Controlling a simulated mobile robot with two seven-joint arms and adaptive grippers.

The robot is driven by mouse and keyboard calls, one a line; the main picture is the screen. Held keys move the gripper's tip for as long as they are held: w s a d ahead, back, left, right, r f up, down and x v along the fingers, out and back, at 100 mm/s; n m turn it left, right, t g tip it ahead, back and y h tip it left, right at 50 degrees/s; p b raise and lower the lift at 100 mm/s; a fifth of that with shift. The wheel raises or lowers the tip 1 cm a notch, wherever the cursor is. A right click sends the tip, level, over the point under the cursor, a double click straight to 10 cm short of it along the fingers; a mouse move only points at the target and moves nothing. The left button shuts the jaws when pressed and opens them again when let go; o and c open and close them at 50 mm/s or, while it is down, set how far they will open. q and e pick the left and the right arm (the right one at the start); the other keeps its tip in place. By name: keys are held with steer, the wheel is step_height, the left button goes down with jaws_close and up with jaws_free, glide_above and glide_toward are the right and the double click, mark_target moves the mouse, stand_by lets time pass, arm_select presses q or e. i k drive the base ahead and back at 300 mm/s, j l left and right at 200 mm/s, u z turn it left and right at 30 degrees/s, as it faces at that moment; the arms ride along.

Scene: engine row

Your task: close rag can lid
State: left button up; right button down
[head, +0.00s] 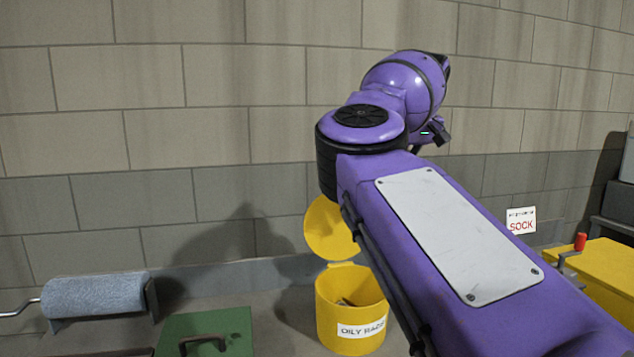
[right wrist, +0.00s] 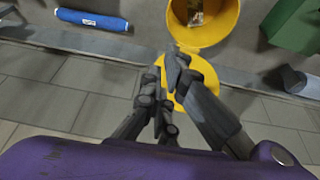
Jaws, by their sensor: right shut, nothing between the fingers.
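The head view mostly hides this gripper behind the arm. My left gripper is not in view.
A green box (head: 232,330) with a handle and a blue-grey roll (head: 95,293) on a holder stand left of the can. A yellow bin (head: 600,270) and a "SOCK" sign (head: 521,220) are at right. A blue roll (right wrist: 92,18) shows in the wrist view. The block wall is close behind.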

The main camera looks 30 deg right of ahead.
mark_target(326, 231)
steer(key=i, duration=0.95)
